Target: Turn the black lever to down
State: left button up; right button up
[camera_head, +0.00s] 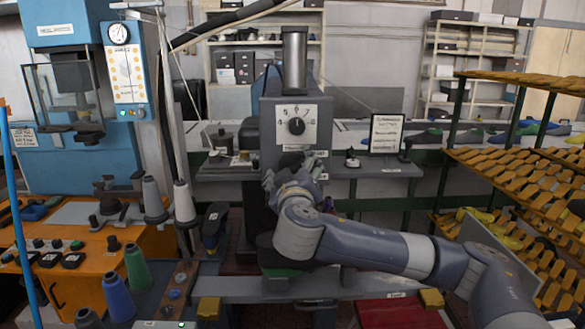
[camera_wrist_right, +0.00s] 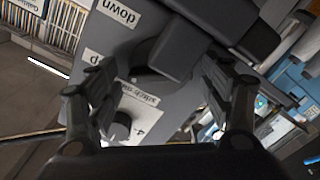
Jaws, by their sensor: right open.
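The black lever (camera_wrist_right: 178,45) sits on the front of a grey machine (camera_head: 268,110). In the right wrist view it is a dark block and bar beside two white labels. The label "down" (camera_wrist_right: 120,13) reads upside down, and a partly covered label (camera_wrist_right: 94,57) lies below it. My right gripper (camera_wrist_right: 150,85) is open, its fingers spread just in front of the lever, the picture's right fingertip close to it. Contact cannot be told. In the head view my right gripper (camera_head: 288,172) largely hides the lever. My left gripper is not in view.
A dial (camera_head: 297,126) is above my right gripper on the machine. A framed notice (camera_head: 386,133) stands on the shelf to the right. Racks of orange shoe forms (camera_head: 520,170) stand at right. Thread cones (camera_head: 184,201) and an orange workbench (camera_head: 75,262) are at left.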

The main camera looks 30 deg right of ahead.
jog(key=shift+c, duration=0.3)
jog(key=c, duration=1)
